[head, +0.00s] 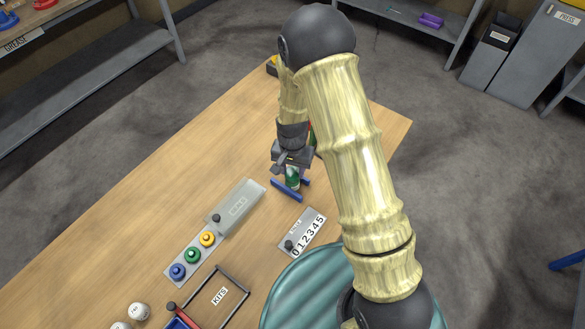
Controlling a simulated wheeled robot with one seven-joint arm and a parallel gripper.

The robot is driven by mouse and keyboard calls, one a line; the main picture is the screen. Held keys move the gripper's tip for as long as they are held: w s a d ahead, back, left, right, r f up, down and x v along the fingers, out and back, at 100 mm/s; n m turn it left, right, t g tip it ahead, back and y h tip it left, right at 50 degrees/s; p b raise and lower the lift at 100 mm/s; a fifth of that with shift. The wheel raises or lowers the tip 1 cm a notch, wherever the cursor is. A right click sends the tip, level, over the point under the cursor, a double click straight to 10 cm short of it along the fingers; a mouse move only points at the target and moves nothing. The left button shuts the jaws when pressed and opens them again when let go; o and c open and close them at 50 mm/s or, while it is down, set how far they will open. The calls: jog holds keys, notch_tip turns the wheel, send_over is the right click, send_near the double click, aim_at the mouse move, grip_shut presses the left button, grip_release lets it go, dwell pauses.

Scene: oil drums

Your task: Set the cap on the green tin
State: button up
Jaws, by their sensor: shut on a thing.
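The green tin (292,182), with a white band, shows just below my gripper. It stands between two blue bars (286,190) on the wooden table. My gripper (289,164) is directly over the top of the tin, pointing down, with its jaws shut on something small. The jaws mostly hide what they hold; it appears to be the cap, whose outline I cannot make out. I cannot tell whether it touches the tin.
A panel with blue, green and yellow knobs (192,255) and a grey plate (238,205) lie left of the tin. A number plate (304,235) lies nearer. A wire-framed KITS tray (217,297) and white balls (139,311) are at the front. The table's left side is clear.

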jog(key=shift+f+b, duration=0.3)
jog(key=shift+f, duration=0.3)
dwell(0.9)
jog(key=o, duration=1.5)
jog(key=shift+r+p, duration=1.4)
jog(key=shift+r, duration=0.4)
jog(key=shift+r, duration=0.1)
